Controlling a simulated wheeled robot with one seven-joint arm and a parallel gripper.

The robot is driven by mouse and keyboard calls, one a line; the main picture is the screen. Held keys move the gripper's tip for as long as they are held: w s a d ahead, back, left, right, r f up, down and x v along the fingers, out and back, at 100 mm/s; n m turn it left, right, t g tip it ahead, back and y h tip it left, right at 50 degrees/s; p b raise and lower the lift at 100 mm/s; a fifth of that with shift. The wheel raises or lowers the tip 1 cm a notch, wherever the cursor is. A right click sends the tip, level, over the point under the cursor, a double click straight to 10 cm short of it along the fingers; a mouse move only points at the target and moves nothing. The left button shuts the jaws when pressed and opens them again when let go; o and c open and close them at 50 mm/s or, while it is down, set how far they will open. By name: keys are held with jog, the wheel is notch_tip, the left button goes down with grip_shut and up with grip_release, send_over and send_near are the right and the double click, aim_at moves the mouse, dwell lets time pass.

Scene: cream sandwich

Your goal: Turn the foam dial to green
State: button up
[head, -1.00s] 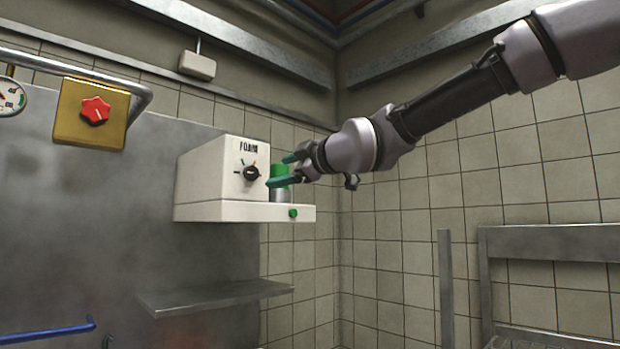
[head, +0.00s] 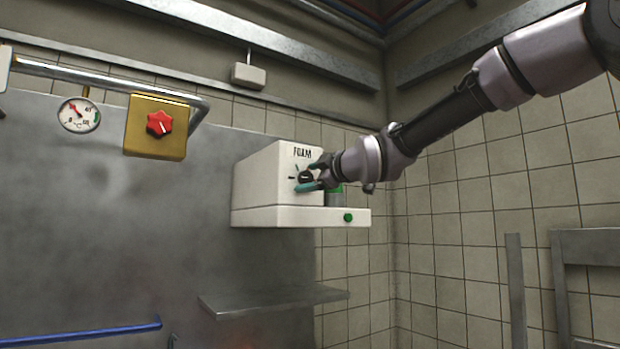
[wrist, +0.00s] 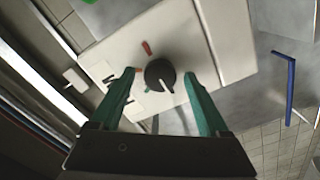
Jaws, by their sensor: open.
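The foam dial (head: 306,177) is a round black knob on the front of the white FOAM box (head: 262,190). In the wrist view the dial (wrist: 160,75) has a white pointer line aimed down and slightly right. A red mark, an orange mark and a green mark (wrist: 147,91) lie around its left side; the pointer is on none of them. My gripper (head: 314,175) is at the box front, its teal fingers open. In the wrist view my gripper (wrist: 160,79) has one finger on each side of the dial, with gaps showing; contact is not visible.
A green button (head: 348,217) is on the ledge front. A metal shelf (head: 270,301) is below. A red knob on a brass box (head: 143,146) and a gauge (head: 78,115) are at left.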

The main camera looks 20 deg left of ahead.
grip_shut()
jog(key=shift+m, duration=0.3)
jog(key=m, duration=0.5)
jog(key=shift+w, duration=0.1)
jog(key=m, duration=0.6)
dwell(0.5)
jog(key=shift+f, duration=0.1)
